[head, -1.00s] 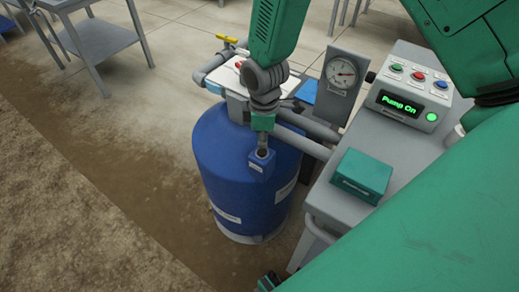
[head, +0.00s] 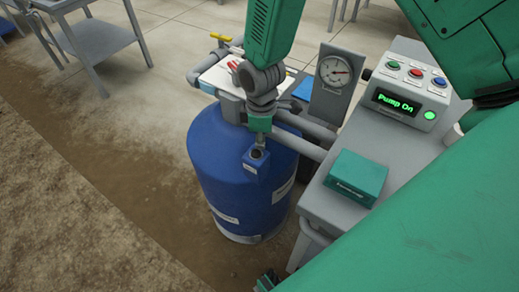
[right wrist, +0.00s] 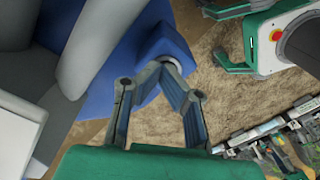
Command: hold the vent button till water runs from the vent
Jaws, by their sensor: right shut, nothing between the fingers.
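A blue tank (head: 228,190) stands upright left of the grey bench. A small blue block (head: 253,170) with a dark round top sticks out from its upper front. I take this top as the vent button (head: 257,154). My right gripper (head: 260,146) is shut and empty, pointing down with its tips at that top. In the right wrist view the closed fingertips (right wrist: 172,70) meet at the block's grey ring (right wrist: 176,68), partly covering it. I cannot tell if the button is pressed in. No running water shows. My left gripper (right wrist: 224,38) is open, off to the side.
A control box (head: 410,90) reads "Pump On" with a green lamp lit. A dial gauge (head: 335,70) stands beside it. A teal box (head: 355,178) sits on the bench (head: 322,202). Grey pipes (head: 305,125) run behind my right gripper. Open floor lies left.

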